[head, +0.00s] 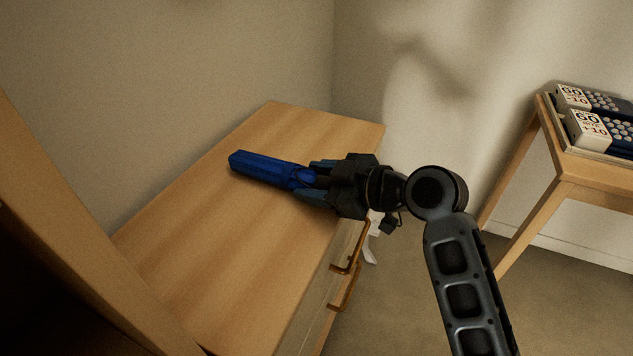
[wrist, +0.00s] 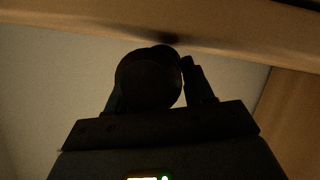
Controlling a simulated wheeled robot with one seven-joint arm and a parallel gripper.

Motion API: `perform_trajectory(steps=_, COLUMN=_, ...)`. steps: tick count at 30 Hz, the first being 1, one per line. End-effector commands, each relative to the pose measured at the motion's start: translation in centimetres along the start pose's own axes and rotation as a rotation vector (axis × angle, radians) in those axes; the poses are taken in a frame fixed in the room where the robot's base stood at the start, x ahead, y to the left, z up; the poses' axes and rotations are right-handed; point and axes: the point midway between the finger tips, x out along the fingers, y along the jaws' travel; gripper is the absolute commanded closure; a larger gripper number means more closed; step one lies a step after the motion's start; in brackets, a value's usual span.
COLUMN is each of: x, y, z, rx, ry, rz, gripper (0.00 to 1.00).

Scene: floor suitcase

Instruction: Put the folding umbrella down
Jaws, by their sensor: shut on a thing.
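The folding umbrella (head: 265,168) is blue and lies lengthwise out from my gripper (head: 318,182), over the wooden dresser top (head: 230,240) in the head view. My gripper is shut on the umbrella's near end, with a finger on each side of it. Whether the umbrella touches the dresser top or hangs just above it, I cannot tell. In the wrist view the umbrella's dark round end (wrist: 148,80) shows between the fingers, close to a wooden edge above it; the picture there is dim.
The dresser top is otherwise bare, with a wall behind it. Its front has brass handles (head: 345,268). A wooden side table (head: 575,172) at the right holds white boxes (head: 587,130) with printed labels and dark dotted items. Floor lies between the two. A wooden panel (head: 60,200) stands at the left.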

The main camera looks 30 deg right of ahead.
Motion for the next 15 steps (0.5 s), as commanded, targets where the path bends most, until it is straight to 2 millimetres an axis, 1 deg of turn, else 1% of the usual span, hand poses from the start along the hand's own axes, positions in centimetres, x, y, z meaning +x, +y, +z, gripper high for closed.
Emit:
perform_trajectory(steps=11, x=0.19, y=-0.15, z=0.43, rx=-0.002, ry=0.003, rz=0.002, gripper=0.90)
perform_trajectory(steps=12, x=0.18, y=-0.16, z=0.44, rx=-0.001, ry=0.001, rz=0.001, gripper=0.46)
perform_trajectory(steps=15, x=0.16, y=-0.15, z=0.39, rx=-0.001, ry=0.001, rz=0.001, gripper=0.36)
